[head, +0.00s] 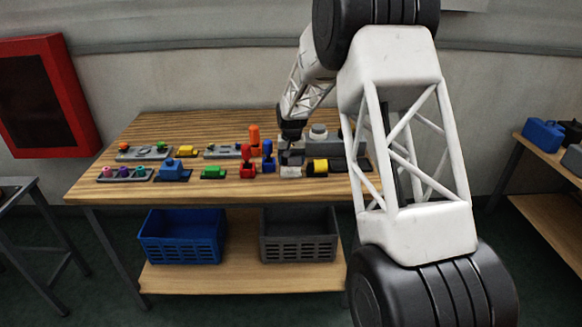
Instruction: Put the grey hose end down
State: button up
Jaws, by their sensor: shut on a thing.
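My gripper (291,141) points down over the right half of the wooden workbench (225,196). It is shut on a small grey piece (292,157), which looks like the grey hose end. The piece is close above or at a pale block (290,171) on the bench; I cannot tell whether they touch. The fingertips are too small to make out clearly. My arm hides part of the bench's right end.
A red upright piece (247,161) and a blue one (267,157) stand just left of the gripper. A black and yellow piece (318,167) lies to the right. A grey tank (322,143) stands behind. Blue (180,244) and grey (298,249) crates sit on the lower shelf.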

aim_at(291, 166)
jog(key=shift+w, duration=0.1)
jog(key=shift+w, duration=0.2)
jog(key=shift+w+a+f, duration=0.1)
jog(key=shift+w+f, duration=0.05)
jog(key=shift+f, duration=1.6)
jog(key=shift+f, duration=0.15)
jog(key=o, duration=0.7)
notch_tip(291, 166, up, 12)
jog(key=shift+r, duration=0.15)
